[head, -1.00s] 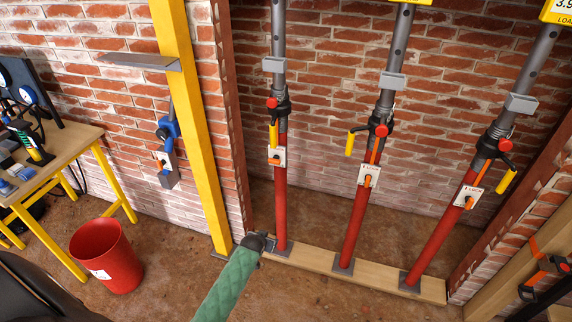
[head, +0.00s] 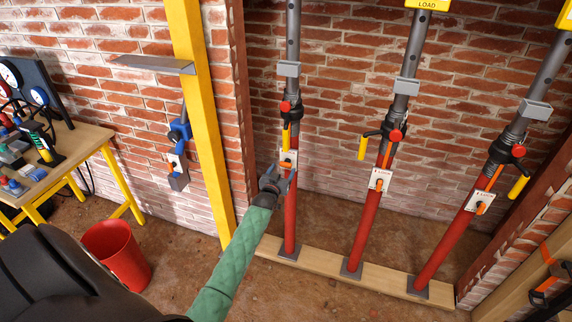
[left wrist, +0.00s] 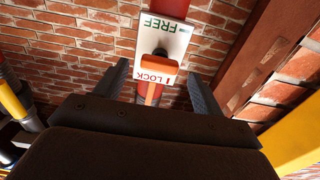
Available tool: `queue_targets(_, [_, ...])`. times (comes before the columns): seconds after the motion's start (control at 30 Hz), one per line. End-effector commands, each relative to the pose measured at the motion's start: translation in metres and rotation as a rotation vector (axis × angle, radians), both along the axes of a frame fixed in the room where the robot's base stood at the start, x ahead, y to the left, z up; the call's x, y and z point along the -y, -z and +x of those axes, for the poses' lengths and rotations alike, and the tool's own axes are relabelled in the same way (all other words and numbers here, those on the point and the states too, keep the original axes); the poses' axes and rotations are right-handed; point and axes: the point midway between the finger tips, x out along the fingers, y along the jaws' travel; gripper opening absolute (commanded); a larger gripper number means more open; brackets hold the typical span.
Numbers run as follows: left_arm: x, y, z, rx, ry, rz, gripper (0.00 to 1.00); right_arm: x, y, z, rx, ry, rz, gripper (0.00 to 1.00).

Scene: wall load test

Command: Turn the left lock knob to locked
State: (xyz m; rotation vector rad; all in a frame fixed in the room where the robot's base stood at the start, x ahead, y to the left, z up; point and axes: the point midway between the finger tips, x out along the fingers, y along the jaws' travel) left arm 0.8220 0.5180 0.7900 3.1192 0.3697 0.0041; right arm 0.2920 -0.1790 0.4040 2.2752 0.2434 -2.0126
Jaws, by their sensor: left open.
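The left prop (head: 290,215) is a red and grey post with a white plate (head: 289,156) bearing the orange lock knob (head: 285,164). In the left wrist view, the plate (left wrist: 165,38) reads FREE on its upper part and LOCK lower down. The orange knob (left wrist: 153,92) extends from a dark hub towards the picture's bottom, by the word LOCK; its exact setting is hard to tell. My left gripper (head: 281,172) is open in front of the plate. Its two fingers (left wrist: 157,70) stand either side of the knob, apart from it as far as I can see. My right gripper is out of view.
Two more props, the middle (head: 365,225) and the right (head: 447,237), stand on the same wooden plank (head: 321,264). A yellow post (head: 207,130) rises left of my gripper. A red bucket (head: 118,252) and a workbench (head: 75,150) are further left.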

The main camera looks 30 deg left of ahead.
Motion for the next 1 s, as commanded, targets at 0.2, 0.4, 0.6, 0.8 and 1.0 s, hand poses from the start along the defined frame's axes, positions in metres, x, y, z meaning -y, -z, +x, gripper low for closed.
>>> queue_targets(0.2, [-0.007,-0.002,0.028,-0.001,0.000,0.000,0.69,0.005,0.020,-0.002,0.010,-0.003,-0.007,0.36])
queue_targets(0.4, [-0.010,0.000,0.042,-0.002,0.000,0.000,0.69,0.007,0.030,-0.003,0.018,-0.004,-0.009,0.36])
queue_targets(0.6, [-0.010,0.001,0.044,-0.003,0.000,-0.001,0.69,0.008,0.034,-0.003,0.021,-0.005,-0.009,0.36])
queue_targets(0.8, [-0.010,0.001,0.044,-0.003,0.000,-0.001,0.59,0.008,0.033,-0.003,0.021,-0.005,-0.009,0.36])
queue_targets(1.0, [-0.010,0.001,0.044,-0.002,0.000,0.000,0.24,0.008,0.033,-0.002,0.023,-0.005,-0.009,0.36])
